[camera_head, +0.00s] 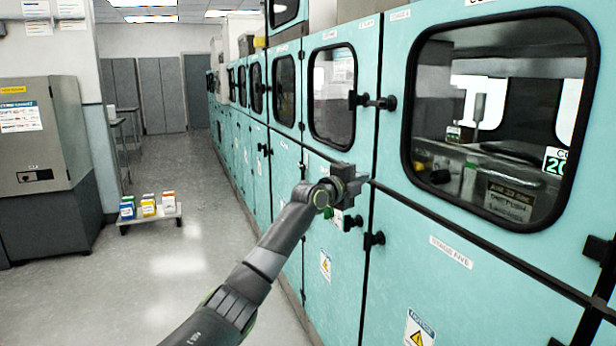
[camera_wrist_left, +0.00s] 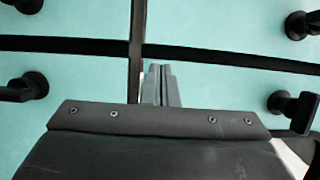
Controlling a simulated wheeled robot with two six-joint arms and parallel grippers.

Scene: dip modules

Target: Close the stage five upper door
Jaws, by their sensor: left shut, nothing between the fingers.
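The stage five upper door seems to be the large teal door (camera_head: 395,150) with the wide black-framed window (camera_head: 500,115). A label that appears to read stage five (camera_head: 450,252) is on the panel below it. The door looks about level with its neighbours; I cannot tell if a small gap remains. My left gripper (camera_head: 366,180) is shut and empty, close to where the door seams cross. In the left wrist view its fingertips (camera_wrist_left: 160,68) are together, just right of the vertical seam and below the horizontal seam. Contact cannot be told. My right gripper is not in view.
Black handles stick out beside the vertical seam, above (camera_head: 372,101) and below (camera_head: 374,240) my gripper. More teal cabinets run back along the right. A low cart with coloured boxes (camera_head: 148,207) and a grey cabinet (camera_head: 40,150) stand left. The aisle floor (camera_head: 190,270) is clear.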

